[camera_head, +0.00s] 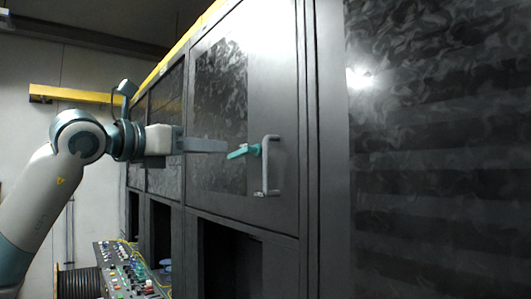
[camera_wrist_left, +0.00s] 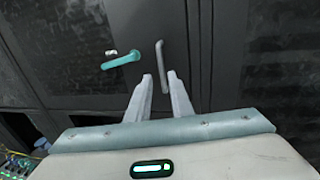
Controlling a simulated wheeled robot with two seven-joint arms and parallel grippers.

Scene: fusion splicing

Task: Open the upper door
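The upper door (camera_head: 282,95) is a dark grey cabinet panel with a dark patterned window, and it looks shut. It carries a teal lever (camera_head: 245,151) and a grey vertical bar handle (camera_head: 265,180). The lever points left, roughly level. My left gripper (camera_head: 226,146) is in front of the door, left of the lever in the head view. In the left wrist view its two fingers (camera_wrist_left: 160,76) are apart with nothing held between them. The bar handle (camera_wrist_left: 161,65) shows just beyond and between the fingertips there, and the lever (camera_wrist_left: 120,60) is to the left. I cannot tell any contact.
Below the door is a dark open bay (camera_head: 230,260). A console with many knobs (camera_head: 130,270) and a black coil (camera_head: 80,283) are at the lower left. A large dark patterned panel (camera_head: 435,160) fills the right. A yellow beam (camera_head: 75,94) runs behind my left arm.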

